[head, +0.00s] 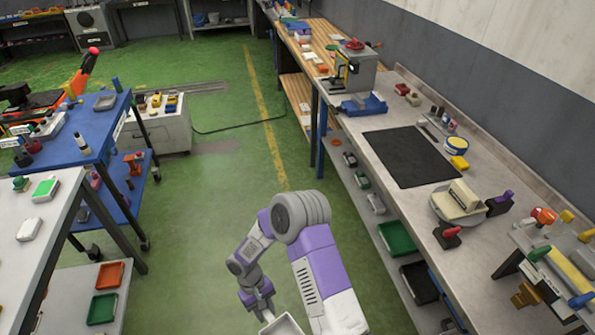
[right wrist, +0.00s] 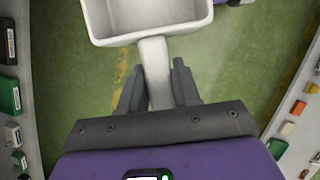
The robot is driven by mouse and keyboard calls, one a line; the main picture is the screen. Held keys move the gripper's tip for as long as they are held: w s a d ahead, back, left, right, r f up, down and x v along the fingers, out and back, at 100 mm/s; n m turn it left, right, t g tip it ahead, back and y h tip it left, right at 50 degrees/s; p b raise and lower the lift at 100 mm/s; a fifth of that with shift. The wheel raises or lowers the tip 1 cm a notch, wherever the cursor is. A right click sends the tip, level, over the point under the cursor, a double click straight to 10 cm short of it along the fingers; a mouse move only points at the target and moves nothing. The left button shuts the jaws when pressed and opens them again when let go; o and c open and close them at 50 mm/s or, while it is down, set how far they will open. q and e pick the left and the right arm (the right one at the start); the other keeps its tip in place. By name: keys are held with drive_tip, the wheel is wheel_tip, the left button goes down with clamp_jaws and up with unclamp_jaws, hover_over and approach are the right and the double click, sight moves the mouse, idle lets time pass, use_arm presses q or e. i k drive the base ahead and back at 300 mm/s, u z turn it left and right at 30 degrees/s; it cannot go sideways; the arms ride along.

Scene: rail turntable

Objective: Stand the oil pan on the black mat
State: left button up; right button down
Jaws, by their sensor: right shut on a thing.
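The oil pan is a pale grey, shallow open pan with a straight handle. It fills the top of the right wrist view (right wrist: 150,14) and only a corner shows at the bottom edge of the head view (head: 284,326). My right gripper (head: 264,305) is shut on its handle, which lies between the two fingers in the right wrist view (right wrist: 157,75). The pan is held over the green floor, left of the bench. The black mat (head: 410,157) lies flat and bare on the right-hand bench (head: 385,113). My left gripper is not in view.
On the bench, a vise-like machine (head: 355,75) stands behind the mat. A yellow-and-white tin (head: 456,146) stands right of it, and a round turntable (head: 456,206) in front. Bins (head: 397,238) sit on the shelf below. The green floor aisle (head: 190,235) is clear.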

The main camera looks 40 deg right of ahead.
sight(407, 157)
drive_tip(key=z, duration=0.3)
drive_tip(key=i, duration=1.6)
drive_tip(key=z, duration=1.7)
drive_tip(key=i, duration=0.85)
drive_tip(key=z, duration=0.7)
